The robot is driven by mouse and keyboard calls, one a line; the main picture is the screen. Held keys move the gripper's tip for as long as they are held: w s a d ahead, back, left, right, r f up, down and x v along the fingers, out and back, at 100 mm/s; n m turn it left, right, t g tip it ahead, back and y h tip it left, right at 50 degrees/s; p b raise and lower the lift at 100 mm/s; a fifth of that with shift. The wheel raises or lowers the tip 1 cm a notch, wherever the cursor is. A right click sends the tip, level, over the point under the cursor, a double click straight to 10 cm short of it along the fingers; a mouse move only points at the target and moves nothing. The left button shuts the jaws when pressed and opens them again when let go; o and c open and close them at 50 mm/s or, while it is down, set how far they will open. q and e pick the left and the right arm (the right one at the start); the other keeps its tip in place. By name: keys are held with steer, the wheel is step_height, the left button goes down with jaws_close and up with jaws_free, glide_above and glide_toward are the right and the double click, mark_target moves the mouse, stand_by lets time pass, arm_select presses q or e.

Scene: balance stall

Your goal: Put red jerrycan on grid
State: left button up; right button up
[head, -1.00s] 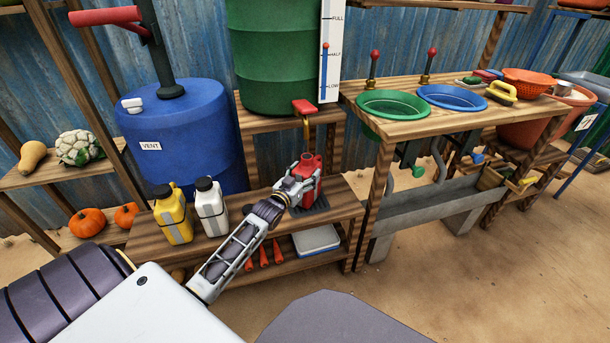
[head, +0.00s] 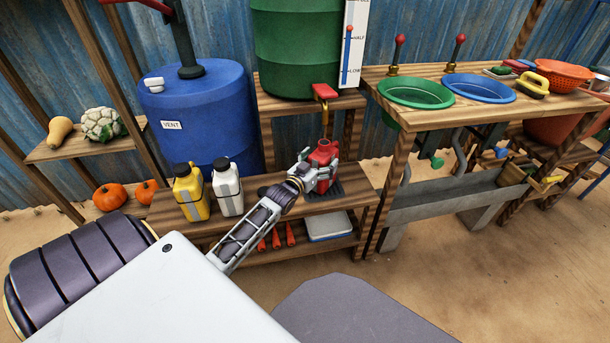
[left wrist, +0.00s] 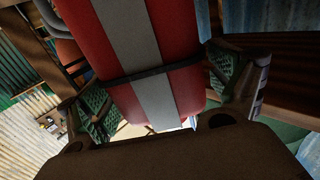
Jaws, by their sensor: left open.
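The red jerrycan (head: 325,153) stands upright, apparently on the dark grid (head: 338,191) on the wooden bench, below the red-handled tap of the green barrel. Its exact contact with the grid is hidden behind my gripper. My left gripper (head: 318,174) is open around the jerrycan, one finger on each side. In the left wrist view, the red jerrycan (left wrist: 190,93) with its grey stripe and dark band fills the space between the green finger pads. The left pad looks close to the can; a gap shows at the right one. My right gripper is not in view.
A yellow jerrycan (head: 190,195) and a white jerrycan (head: 227,190) stand left on the bench. The green barrel (head: 297,45) and red tap handle (head: 325,91) are above. The table with green pan (head: 415,92) is right. Open sandy floor lies at front right.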

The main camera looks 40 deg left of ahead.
mark_target(315, 165)
arm_select(q)
steer(key=shift+s+p, duration=0.6)
steer(key=shift+s, duration=1.85)
steer(key=shift+s+d+p, duration=0.15)
steer(key=shift+s+p, duration=0.5)
steer(key=shift+s, duration=0.75)
steer(key=shift+s+p, duration=0.5)
steer(key=shift+s, duration=1.25)
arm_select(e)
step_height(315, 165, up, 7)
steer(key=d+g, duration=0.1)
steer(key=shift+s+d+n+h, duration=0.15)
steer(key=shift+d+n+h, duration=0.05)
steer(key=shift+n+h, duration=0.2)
arm_select(q)
steer(key=shift+d, duration=0.1)
